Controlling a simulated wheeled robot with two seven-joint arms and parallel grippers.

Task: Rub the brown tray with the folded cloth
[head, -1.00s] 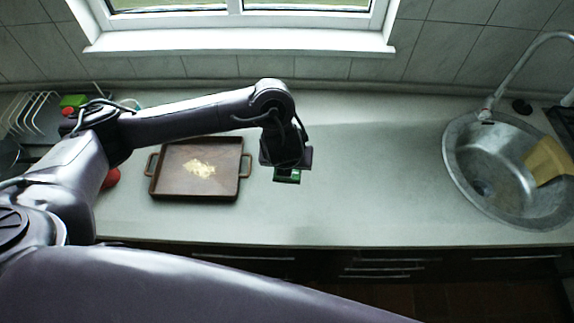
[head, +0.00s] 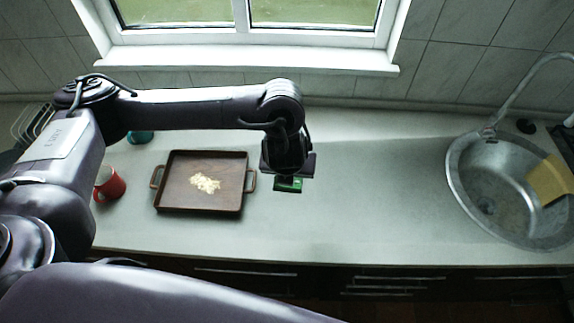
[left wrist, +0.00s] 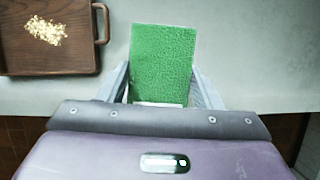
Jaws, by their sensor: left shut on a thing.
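The brown tray (head: 230,207) lies on the counter left of my left gripper, with a handle at each side and a pale patch of crumbs (head: 205,184) near its middle. Its right part shows in the left wrist view (left wrist: 85,66), crumbs included. My left gripper (head: 289,180) is shut on a green, rough-textured flat piece, which I take for the folded cloth (head: 289,186). In the left wrist view the cloth (left wrist: 162,62) sticks out between the two fingers, right of the tray and apart from it. Its height above the counter is hard to tell. My right gripper is out of view.
A red mug (head: 109,185) stands left of the tray. A teal item (head: 140,137) is partly hidden behind my left arm. A round metal sink (head: 470,205) with a tan item (head: 549,182) in it is at the right. The counter between gripper and sink is clear.

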